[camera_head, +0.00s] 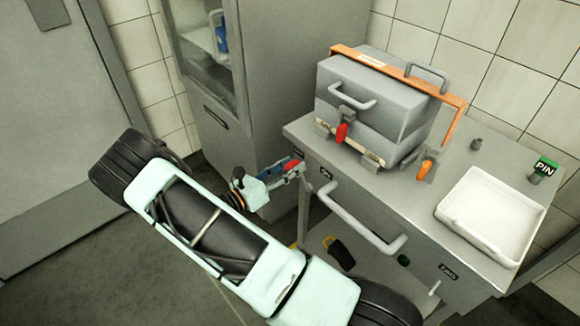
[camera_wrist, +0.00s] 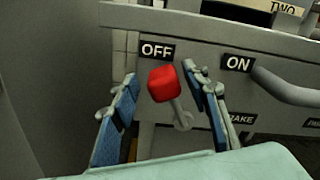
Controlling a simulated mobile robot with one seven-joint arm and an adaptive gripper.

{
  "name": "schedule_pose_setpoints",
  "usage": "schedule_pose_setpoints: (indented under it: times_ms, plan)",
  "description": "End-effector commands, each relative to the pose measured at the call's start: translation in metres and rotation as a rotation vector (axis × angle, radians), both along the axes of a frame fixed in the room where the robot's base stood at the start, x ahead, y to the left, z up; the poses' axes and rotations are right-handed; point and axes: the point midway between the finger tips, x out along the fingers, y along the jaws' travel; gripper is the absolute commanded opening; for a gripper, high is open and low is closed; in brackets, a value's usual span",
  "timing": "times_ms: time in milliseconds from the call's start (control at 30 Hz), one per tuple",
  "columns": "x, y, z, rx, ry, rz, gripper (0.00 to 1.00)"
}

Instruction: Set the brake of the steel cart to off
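The steel cart (camera_head: 345,185) stands at right in the head view. Its brake lever has a red knob (camera_wrist: 161,84) on a grey stem (camera_wrist: 181,115). In the wrist view the knob leans up and left from the stem's foot, below the OFF label (camera_wrist: 157,51) and away from the ON label (camera_wrist: 238,64). My gripper (camera_wrist: 160,78) is open, its blue-padded fingers on either side of the knob. A gap shows left of the knob; the right finger is close to it, and contact cannot be told. The head view shows my gripper (camera_head: 293,168) at the cart's front left corner.
A grey handle bar (camera_head: 360,220) juts from the cart's front, right of my gripper. A tall grey cabinet (camera_head: 240,120) stands close on the left. The cart top holds a grey box (camera_head: 370,100) and a white tray (camera_head: 490,215).

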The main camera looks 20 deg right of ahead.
Motion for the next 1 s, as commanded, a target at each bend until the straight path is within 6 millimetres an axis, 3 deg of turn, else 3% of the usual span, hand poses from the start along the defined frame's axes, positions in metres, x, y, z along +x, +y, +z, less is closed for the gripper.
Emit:
schedule_pose_setpoints:
  times_ms: [267, 700, 1000]
  plan:
    - [-0.003, 0.007, 0.001, -0.002, 0.0, -0.001, 0.42]
    - [-0.032, 0.088, 0.001, -0.001, -0.001, 0.002, 0.42]
    - [-0.041, 0.112, 0.001, -0.001, 0.0, -0.001, 0.42]
